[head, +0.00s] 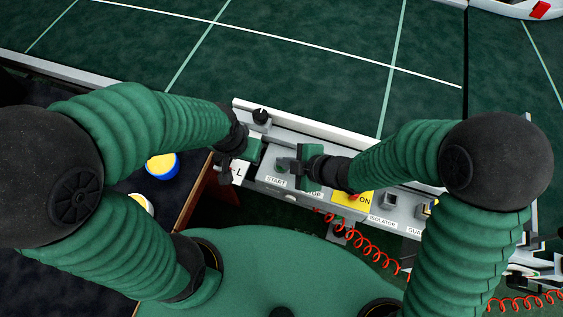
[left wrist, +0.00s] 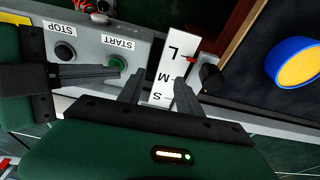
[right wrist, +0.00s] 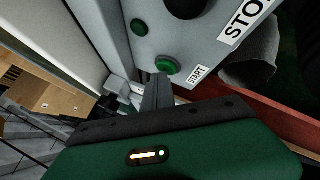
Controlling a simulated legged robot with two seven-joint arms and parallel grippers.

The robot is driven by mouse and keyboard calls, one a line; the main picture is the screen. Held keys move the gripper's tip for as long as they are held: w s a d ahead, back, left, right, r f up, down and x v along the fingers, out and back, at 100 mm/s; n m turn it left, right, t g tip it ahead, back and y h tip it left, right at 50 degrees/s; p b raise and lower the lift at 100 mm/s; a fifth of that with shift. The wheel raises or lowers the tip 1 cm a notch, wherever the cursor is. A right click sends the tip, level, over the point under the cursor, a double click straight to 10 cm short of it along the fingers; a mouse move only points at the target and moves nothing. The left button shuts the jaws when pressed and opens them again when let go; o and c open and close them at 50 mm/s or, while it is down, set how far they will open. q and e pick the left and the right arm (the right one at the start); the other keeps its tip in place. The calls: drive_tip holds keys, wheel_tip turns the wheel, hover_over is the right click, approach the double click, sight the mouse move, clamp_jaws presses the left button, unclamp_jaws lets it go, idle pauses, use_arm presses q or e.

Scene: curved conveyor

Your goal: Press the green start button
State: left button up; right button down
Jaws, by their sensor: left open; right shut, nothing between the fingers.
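The green start button (right wrist: 167,67) sits on a grey control panel (right wrist: 205,45) beside its START label (right wrist: 198,75). It also shows in the left wrist view (left wrist: 116,62). My right gripper (right wrist: 158,80) is shut and empty, with its fingertips right by the button; I cannot tell whether they touch it. It comes in from the left in the left wrist view (left wrist: 118,72). My left gripper (left wrist: 158,84) is open and empty, over the panel edge near the white L M S label (left wrist: 171,65). In the head view the right gripper (head: 281,163) hides the button.
A dark STOP button (left wrist: 65,52) is next to the start button. A second green round part (right wrist: 138,27) is on the panel. A yellow and blue round object (head: 162,166) stands left.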

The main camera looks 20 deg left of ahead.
use_arm(q)
drive_tip(key=shift+r+p, duration=0.55)
drive_tip(key=shift+r, duration=0.15)
use_arm(e)
drive_tip(key=shift+r, duration=0.7)
wheel_tip(320, 180, up, 5)
drive_tip(key=p, duration=0.5)
drive_tip(key=shift+r, duration=0.1)
use_arm(q)
drive_tip(key=v, duration=0.2)
drive_tip(key=w+v, duration=0.1)
drive_tip(key=v, duration=0.1)
drive_tip(key=shift+r, duration=0.45)
